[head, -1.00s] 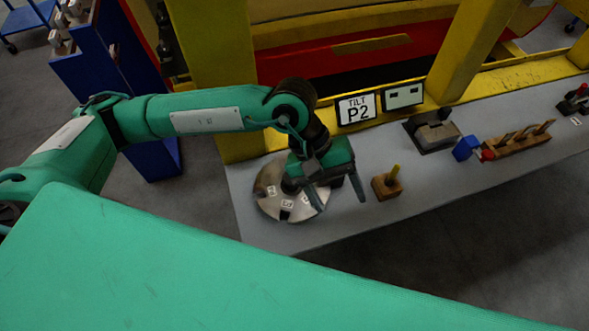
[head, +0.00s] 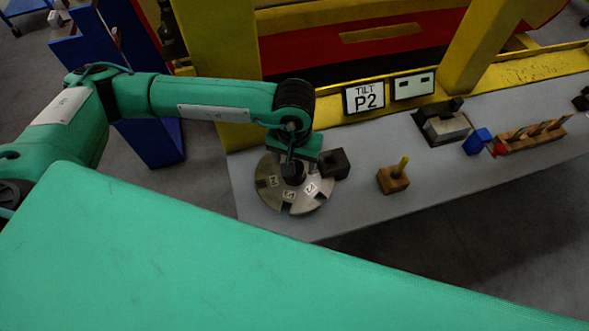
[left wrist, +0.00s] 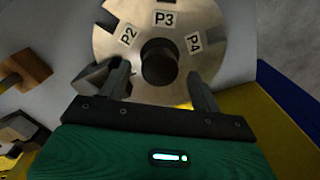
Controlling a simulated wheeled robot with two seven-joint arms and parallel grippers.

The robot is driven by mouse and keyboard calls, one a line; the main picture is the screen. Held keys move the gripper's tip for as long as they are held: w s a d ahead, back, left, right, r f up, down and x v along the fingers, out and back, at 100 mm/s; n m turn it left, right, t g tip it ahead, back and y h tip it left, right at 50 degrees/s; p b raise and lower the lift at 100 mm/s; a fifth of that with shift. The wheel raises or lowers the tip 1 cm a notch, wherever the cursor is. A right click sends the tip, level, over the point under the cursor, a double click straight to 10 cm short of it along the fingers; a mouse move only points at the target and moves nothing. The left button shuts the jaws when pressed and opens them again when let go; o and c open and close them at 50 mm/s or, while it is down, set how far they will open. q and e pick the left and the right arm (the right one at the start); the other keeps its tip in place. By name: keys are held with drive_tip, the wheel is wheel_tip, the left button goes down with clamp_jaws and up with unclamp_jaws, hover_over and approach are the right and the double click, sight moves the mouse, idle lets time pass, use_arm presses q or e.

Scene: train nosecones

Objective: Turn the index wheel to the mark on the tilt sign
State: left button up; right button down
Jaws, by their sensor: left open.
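The index wheel (head: 283,206) is a flat metal disc with edge notches, a dark centre hub and small white labels. In the left wrist view the wheel (left wrist: 205,25) shows labels P2, P3 and P4. The tilt sign (head: 364,98) reads "TILT P2". My left gripper (head: 293,172) is over the wheel's middle, pointing down. In the left wrist view its open fingers (left wrist: 157,72) lie to either side of the dark hub; I cannot tell whether they touch it. A dark block (head: 335,163) stands at the wheel's edge. My right gripper is not in view.
A wooden block with a yellow peg (head: 393,179) stands right of the wheel. A second sign (head: 412,85), a grey device (head: 443,125), a blue block (head: 477,141) and a wooden rack (head: 533,137) follow further right. A yellow post (head: 215,60) rises behind the wheel.

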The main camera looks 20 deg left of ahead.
use_arm(q)
drive_tip(key=shift+f+b, duration=0.3)
drive_tip(key=shift+f, duration=1.55)
drive_tip(key=c, duration=1.4)
